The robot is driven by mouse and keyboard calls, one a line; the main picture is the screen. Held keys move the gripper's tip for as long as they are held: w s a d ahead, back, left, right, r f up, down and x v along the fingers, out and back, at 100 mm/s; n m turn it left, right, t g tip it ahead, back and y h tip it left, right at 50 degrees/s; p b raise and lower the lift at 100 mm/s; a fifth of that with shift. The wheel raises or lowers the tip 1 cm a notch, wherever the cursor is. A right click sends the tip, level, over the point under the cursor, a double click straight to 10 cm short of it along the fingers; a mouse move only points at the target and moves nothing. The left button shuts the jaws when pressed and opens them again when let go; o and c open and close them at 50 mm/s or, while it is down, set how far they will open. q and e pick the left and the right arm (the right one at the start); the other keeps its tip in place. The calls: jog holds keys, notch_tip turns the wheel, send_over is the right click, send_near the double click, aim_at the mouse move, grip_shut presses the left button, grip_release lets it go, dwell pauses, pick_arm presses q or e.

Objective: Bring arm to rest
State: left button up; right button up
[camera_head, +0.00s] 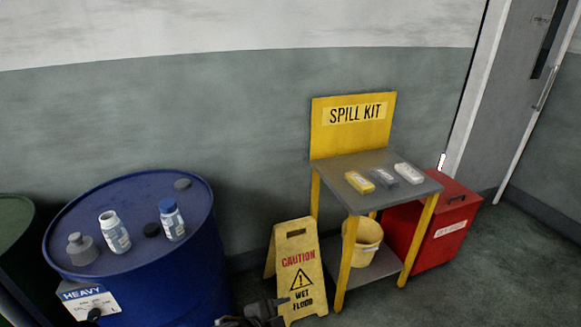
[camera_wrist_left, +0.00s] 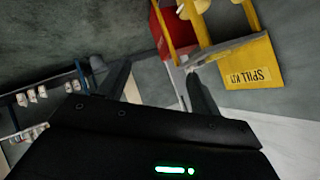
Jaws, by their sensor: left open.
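My left gripper (camera_wrist_left: 155,85) shows in the left wrist view with its two dark fingers spread apart. Nothing is seen between them, and floor and wall show past the tips. In the head view, a small dark piece of one of my arms (camera_head: 250,314) rises at the bottom edge, in front of the caution sign; I cannot tell which part it is. A blue drum (camera_head: 190,285) stands at the left. On its top are an uncapped white bottle (camera_head: 114,234), a blue-capped bottle (camera_head: 171,222) and a grey stopper-like piece (camera_head: 81,250).
A yellow caution sign (camera_head: 297,277) stands between the drum and the spill kit stand (camera_head: 352,125), which holds several small packs. A red bin (camera_head: 444,228) is beside the stand. Floor is free at the lower right. A shelf with bottles (camera_wrist_left: 40,115) shows in the wrist view.

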pick_arm(q)
jog(key=s+a+f+n+g+y, duration=0.2)
jog(key=s+a+f+n+y, duration=0.2)
jog(key=s+a+n, duration=0.55)
jog(key=s+a+f+n+g+y, duration=0.2)
jog(key=s+a+f+n+y, duration=0.25)
jog(key=s+a, duration=0.85)
notch_tip(320, 180, down, 26)
jog(key=a+r+g, duration=0.1)
jog(key=g, duration=0.1)
jog(key=s+a+f, duration=0.3)
jog(key=s+f, duration=1.3)
jog(key=s, duration=0.1)
jog(key=shift+g, duration=0.4)
jog(key=shift+h, duration=0.25)
